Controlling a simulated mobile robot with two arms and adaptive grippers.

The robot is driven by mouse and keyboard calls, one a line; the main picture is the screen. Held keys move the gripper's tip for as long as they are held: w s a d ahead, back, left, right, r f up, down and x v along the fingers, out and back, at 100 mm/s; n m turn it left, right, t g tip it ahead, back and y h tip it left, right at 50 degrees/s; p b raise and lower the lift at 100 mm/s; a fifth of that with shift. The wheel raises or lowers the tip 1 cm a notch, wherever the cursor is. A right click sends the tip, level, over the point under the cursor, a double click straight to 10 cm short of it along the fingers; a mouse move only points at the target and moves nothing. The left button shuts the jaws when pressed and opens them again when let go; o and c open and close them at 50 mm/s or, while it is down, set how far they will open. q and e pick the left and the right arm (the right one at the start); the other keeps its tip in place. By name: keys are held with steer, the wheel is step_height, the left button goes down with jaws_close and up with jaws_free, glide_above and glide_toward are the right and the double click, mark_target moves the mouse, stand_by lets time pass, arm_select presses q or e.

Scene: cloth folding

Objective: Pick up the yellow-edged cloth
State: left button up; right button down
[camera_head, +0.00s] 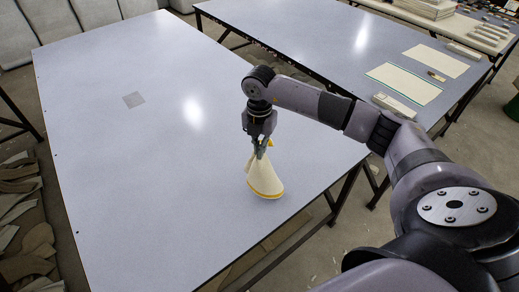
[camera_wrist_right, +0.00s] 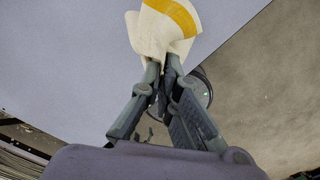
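The yellow-edged cloth (camera_head: 264,178) is cream with a yellow band along its lower edge. In the head view it hangs in a cone shape from my right gripper (camera_head: 260,145), over the near right part of the table. I cannot tell whether its lower edge touches the table. In the right wrist view the cloth (camera_wrist_right: 163,30) is bunched at the fingertips, and the fingers of my right gripper (camera_wrist_right: 165,72) are closed together on it. My left gripper is in neither view.
Scraps (camera_head: 22,190) lie on the floor at left.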

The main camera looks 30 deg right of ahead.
step_height(320, 180, up, 8)
steer(key=p, duration=0.5)
